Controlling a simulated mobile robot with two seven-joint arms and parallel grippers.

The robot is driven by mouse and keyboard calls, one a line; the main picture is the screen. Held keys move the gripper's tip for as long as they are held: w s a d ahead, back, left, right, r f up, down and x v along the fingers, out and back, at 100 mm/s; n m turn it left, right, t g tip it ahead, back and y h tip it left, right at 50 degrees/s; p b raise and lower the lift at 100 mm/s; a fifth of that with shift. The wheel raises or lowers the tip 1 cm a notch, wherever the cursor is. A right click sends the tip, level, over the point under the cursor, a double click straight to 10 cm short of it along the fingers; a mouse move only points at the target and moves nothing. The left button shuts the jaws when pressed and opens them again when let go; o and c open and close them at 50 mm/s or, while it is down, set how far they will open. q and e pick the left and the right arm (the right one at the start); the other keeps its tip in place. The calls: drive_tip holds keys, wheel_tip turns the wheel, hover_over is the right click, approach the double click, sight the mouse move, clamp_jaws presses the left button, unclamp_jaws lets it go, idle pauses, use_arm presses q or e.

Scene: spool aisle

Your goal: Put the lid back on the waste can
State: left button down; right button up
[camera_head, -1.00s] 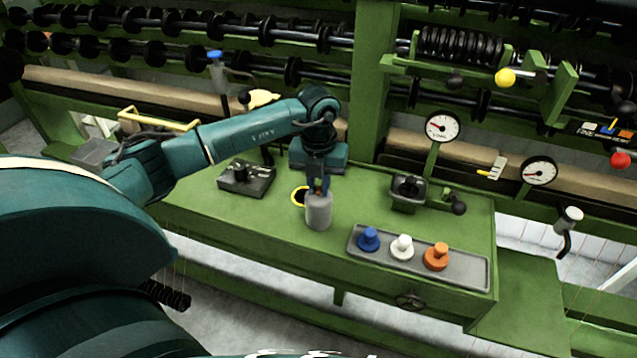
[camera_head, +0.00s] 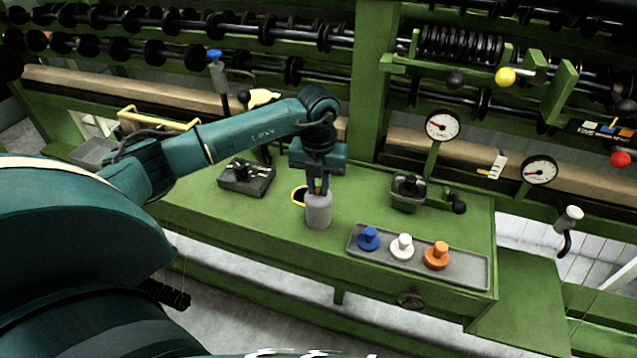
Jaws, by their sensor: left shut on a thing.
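The waste can (camera_head: 318,213), a small grey cylinder, stands upright on the green bench top. My right gripper is not in view.
A grey tray (camera_head: 463,268) with blue, white and orange knobbed pieces is to the right. A dark lever box (camera_head: 246,179) is to the left. Two gauges (camera_head: 442,126) stand behind the bench.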

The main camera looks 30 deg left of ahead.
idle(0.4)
use_arm(q)
drive_tip(key=c, duration=0.8)
unclamp_jaws()
drive_tip(key=shift+r+p, duration=2.6)
drive_tip(key=shift+r, duration=0.9)
clamp_jaws()
